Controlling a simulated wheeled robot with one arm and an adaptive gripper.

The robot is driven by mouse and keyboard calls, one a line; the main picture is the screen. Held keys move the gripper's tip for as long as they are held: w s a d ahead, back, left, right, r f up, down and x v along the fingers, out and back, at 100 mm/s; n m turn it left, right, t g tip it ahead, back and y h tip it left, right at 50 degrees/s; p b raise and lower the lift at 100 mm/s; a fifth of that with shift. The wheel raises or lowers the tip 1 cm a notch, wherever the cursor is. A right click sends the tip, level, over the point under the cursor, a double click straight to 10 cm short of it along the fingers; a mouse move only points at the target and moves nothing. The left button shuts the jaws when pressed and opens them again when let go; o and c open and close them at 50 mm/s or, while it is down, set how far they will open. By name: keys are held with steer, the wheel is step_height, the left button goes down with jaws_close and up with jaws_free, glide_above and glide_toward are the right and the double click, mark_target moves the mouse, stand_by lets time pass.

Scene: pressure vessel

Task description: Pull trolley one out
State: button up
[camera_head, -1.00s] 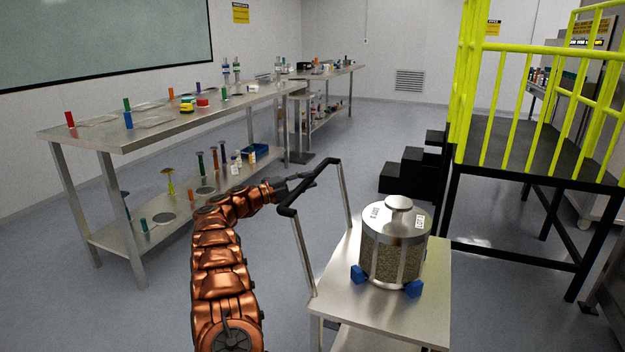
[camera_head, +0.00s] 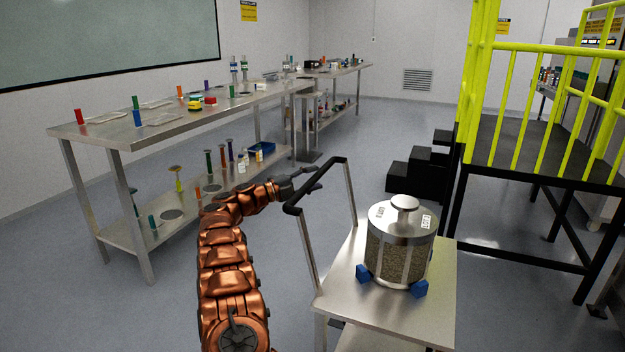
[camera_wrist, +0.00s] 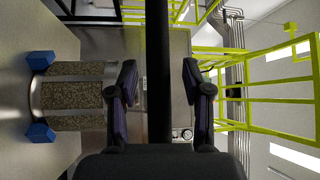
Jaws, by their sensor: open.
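A steel trolley (camera_head: 335,288) with a raised push handle (camera_head: 318,182) stands at the lower middle of the head view. The handle's top bar is black. A round vessel (camera_head: 400,245) with a steel lid and grainy contents sits on its top between blue corner blocks. My gripper (camera_head: 318,176) is at the handle, and its fingers look open. In the wrist view the fingers (camera_wrist: 160,88) are apart, with the dark handle bar (camera_wrist: 158,75) running between them. I cannot tell whether either finger touches the bar. The vessel also shows at left in the wrist view (camera_wrist: 75,105).
A long steel bench (camera_head: 170,122) with tools stands at left. Black steps (camera_head: 412,172) and a platform with yellow railings (camera_head: 540,50) stand at right, close beyond the trolley. Grey floor is clear between bench and trolley.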

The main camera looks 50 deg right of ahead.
steer(key=shift+a, duration=0.15)
steer(key=v, duration=1.1)
steer(key=shift+w+a, duration=0.2)
steer(key=shift+a, duration=0.15)
